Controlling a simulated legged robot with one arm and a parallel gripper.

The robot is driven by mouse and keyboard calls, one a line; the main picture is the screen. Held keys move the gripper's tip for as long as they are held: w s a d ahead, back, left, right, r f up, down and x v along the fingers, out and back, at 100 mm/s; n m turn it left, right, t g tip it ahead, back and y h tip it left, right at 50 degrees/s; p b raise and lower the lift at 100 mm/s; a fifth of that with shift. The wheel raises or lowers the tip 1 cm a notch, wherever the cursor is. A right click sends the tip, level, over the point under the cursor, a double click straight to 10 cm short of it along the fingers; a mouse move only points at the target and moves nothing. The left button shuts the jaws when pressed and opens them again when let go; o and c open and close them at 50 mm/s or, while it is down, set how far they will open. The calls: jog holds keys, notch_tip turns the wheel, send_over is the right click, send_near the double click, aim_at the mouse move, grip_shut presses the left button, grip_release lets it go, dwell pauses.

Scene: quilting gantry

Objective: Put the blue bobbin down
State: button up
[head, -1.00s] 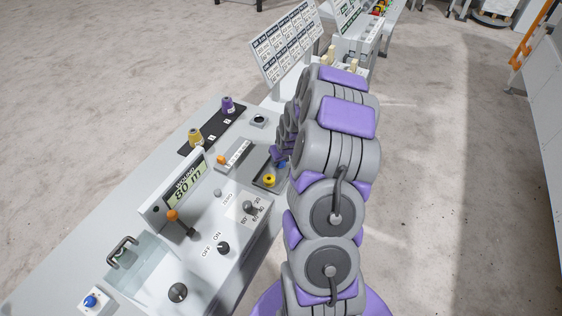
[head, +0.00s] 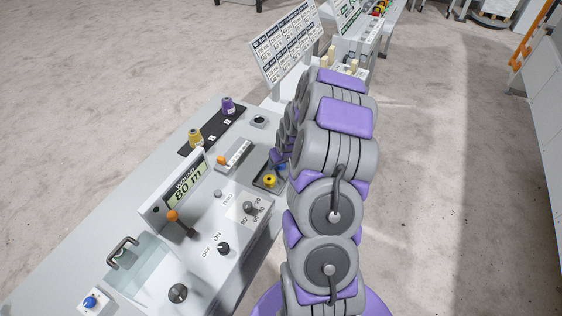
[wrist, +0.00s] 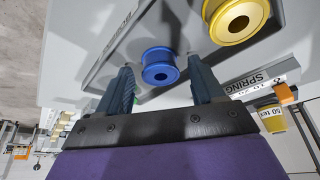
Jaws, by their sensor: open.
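The blue bobbin (wrist: 159,66) stands on the dark tray (wrist: 184,46) in the wrist view. It lies between and just beyond the fingertips of my gripper (wrist: 164,80), with a visible gap on each side. The fingers are spread apart and hold nothing. A yellow bobbin (wrist: 236,20) stands on the same tray, right of the blue one. In the head view, the yellow bobbin (head: 270,181) shows on the tray (head: 259,184), and a small bit of blue (head: 283,167) shows beside my gripper, mostly hidden by my arm.
A black strip (head: 213,132) holds a purple spool (head: 228,105) and a gold spool (head: 195,138). A small panel with an orange knob (head: 222,160) stands left of the tray. The winding display (head: 187,189), levers and dials fill the console nearer me.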

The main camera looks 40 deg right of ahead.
jog(key=p+v, duration=0.1)
jog(key=v, duration=1.1)
jog(key=s+a+r+n+g, duration=0.1)
jog(key=s+a+r, duration=0.1)
jog(key=a+r, duration=0.5)
jog(key=s+a+r+n+g+y, duration=0.1)
jog(key=s+a+r, duration=0.1)
jog(key=s+a, duration=0.3)
jog(key=s+a+r+g, duration=0.1)
jog(key=s+a, duration=0.1)
jog(key=a, duration=0.6)
jog(key=s+a+r+g, duration=0.1)
jog(key=s+a+r, duration=0.1)
jog(key=s, duration=0.4)
jog(key=s+a+r+g, duration=0.1)
jog(key=s+a, duration=0.3)
jog(key=s, duration=0.3)
jog(key=s+a+r+n+g, duration=0.1)
jog(key=s+a+r, duration=0.1)
jog(key=s, duration=0.4)
jog(key=shift+s+a+r, duration=0.25)
jog(key=shift+a+r, duration=0.05)
jog(key=shift+a, duration=0.55)
jog(key=shift+f, duration=0.25)
